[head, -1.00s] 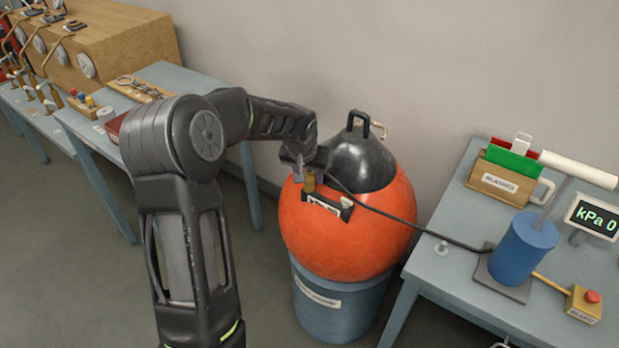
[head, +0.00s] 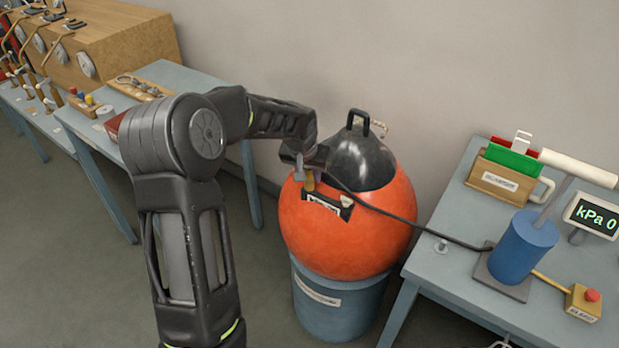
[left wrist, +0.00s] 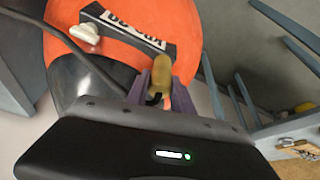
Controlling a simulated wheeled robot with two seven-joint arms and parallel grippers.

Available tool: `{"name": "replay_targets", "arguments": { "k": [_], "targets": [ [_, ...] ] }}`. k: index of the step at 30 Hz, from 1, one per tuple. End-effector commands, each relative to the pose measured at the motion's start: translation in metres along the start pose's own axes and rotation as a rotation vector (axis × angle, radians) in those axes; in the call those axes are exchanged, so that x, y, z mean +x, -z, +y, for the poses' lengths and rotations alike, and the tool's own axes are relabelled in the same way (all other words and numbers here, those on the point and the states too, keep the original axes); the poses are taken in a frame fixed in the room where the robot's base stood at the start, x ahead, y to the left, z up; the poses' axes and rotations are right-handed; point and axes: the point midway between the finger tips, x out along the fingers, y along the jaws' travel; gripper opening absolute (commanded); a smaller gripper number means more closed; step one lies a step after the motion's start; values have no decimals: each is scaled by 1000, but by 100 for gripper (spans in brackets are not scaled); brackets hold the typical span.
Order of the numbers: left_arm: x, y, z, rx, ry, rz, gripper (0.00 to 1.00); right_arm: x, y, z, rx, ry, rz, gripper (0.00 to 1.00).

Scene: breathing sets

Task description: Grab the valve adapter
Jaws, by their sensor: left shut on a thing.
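The valve adapter appears to be the small brass-coloured cylinder (head: 309,183) at the left end of a dark labelled holder on the orange ball. In the left wrist view the brass piece (left wrist: 160,68) stands between the two fingers of my left gripper (left wrist: 160,92). In the head view my left gripper (head: 305,172) reaches it from above and behind. The gripper is shut on it. The wrist view does not make clear whether the piece still touches the holder (head: 328,204). My right gripper is not in view.
The orange ball (head: 335,235) with a black cap (head: 362,160) sits on a blue-grey drum (head: 330,310). A black hose (head: 420,232) runs to a blue cylinder (head: 520,250) on the right table. A left table (head: 165,75) holds small parts. The floor between is clear.

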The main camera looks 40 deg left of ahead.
Motion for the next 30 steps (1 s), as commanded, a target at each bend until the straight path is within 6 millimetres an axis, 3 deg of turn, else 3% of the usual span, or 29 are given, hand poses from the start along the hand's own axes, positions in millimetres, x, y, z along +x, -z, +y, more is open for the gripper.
{"name": "replay_targets", "arguments": {
  "k": [17,30],
  "targets": [
    [-6,3,0,0,0,2,0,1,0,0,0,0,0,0],
    [-75,32,0,0,0,5,0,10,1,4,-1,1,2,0]
  ]
}}
